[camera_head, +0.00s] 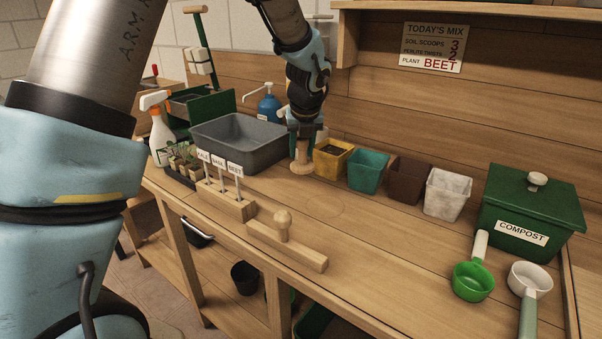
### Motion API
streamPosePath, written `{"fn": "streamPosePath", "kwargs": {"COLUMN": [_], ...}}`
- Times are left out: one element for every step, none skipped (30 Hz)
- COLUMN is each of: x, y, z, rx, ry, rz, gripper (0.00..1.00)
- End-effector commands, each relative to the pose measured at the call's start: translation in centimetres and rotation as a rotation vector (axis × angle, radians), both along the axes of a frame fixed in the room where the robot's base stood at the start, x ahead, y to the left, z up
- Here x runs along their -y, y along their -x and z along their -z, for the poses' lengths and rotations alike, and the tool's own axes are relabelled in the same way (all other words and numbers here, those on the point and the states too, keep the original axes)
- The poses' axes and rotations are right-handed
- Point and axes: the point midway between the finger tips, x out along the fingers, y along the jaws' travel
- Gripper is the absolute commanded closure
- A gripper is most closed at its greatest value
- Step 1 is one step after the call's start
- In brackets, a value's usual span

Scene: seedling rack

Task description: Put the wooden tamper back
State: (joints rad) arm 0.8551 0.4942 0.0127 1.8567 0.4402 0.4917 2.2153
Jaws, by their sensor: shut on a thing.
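My gripper (303,134) points down at the back middle of the bench and is shut on the wooden tamper (302,166). The tamper is upright, with its round pale base below the fingers; its upper part is hidden by them. It is between the grey tub (240,150) and the yellow pot (331,160). I cannot tell whether its base touches the bench. A faint round outline (325,205) shows on the bare bench top, in front of the tamper.
A wooden bar with a knob (286,243) lies at the front edge. A label block (228,203) stands left of it. Teal (367,172), brown (407,180) and white (446,195) pots stand right. A green compost bin (530,210) and two scoops are at far right. The middle bench is clear.

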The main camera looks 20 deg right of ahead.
Motion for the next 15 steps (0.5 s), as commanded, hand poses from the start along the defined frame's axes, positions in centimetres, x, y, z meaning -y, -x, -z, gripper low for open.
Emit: {"fn": "streamPosePath", "kwargs": {"x": [0.0,0.0,0.0,0.0,0.0,0.0,0.0,0.0,0.0,0.0,0.0,0.0,0.0,0.0,0.0], "y": [0.1,0.0,0.0,0.0,0.0,0.0,0.0,0.0,0.1,0.1,0.1,0.1,0.0,0.0,0.0], "z": [0.7,1.0,1.3,1.5,1.7,2.0,2.2,2.6,3.1,3.5,4.0,4.5,4.9,5.2,5.4], "rx": [-0.001,0.000,0.000,0.000,0.000,0.000,0.000,0.000,-0.001,-0.001,-0.001,-0.001,0.000,0.000,0.000], "ry": [-0.003,-0.002,-0.002,-0.002,-0.002,-0.002,-0.002,-0.002,-0.003,-0.003,-0.003,-0.003,-0.002,-0.002,-0.001], "rz": [0.002,0.001,0.001,0.001,0.001,0.001,0.001,0.001,0.001,0.001,0.001,0.001,0.001,0.001,0.001], "gripper": [1.00,1.00,1.00,1.00,1.00,1.00,1.00,1.00,1.00,1.00,1.00,1.00,1.00,1.00,1.00]}}
